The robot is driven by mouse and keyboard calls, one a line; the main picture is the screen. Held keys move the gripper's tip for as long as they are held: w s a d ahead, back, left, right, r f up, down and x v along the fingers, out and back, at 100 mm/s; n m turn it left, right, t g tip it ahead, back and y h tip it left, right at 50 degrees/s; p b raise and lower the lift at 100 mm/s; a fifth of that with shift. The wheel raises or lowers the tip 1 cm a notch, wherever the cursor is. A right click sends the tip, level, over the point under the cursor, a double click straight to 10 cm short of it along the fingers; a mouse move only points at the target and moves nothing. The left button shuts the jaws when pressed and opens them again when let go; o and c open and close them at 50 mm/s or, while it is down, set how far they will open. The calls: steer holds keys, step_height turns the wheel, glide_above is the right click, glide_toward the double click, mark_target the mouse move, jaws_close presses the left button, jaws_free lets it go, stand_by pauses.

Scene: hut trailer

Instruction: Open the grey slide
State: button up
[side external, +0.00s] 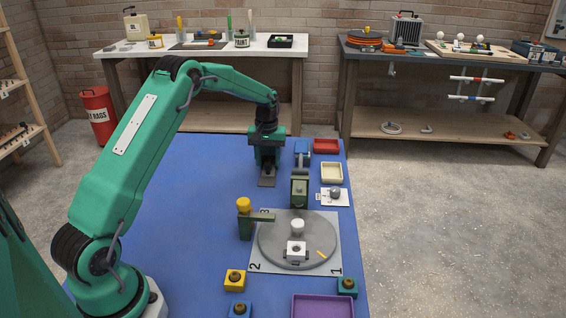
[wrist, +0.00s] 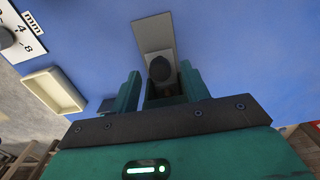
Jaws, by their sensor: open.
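The grey slide (side external: 267,182) is a flat grey plate on the blue mat, partly hidden below my gripper (side external: 267,165) in the side view. In the wrist view the slide (wrist: 150,34) reaches away from my gripper (wrist: 160,76), with a round dark knob (wrist: 160,68) at its near end. My gripper is open, pointing down over the slide. Its two green fingers show on either side of the knob, apart from each other. I cannot tell whether either finger touches the knob. The base of the knob is partly hidden.
A blue fixture (side external: 301,150), a green block (side external: 299,190) and a cream tray (side external: 332,172) stand right of my gripper. A post with a yellow knob (side external: 243,205) and a grey turntable (side external: 270,253) are nearer the camera. The mat (side external: 185,215) is clear to the left.

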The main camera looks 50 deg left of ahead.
steer(key=shift+f, duration=0.45)
jaws_close()
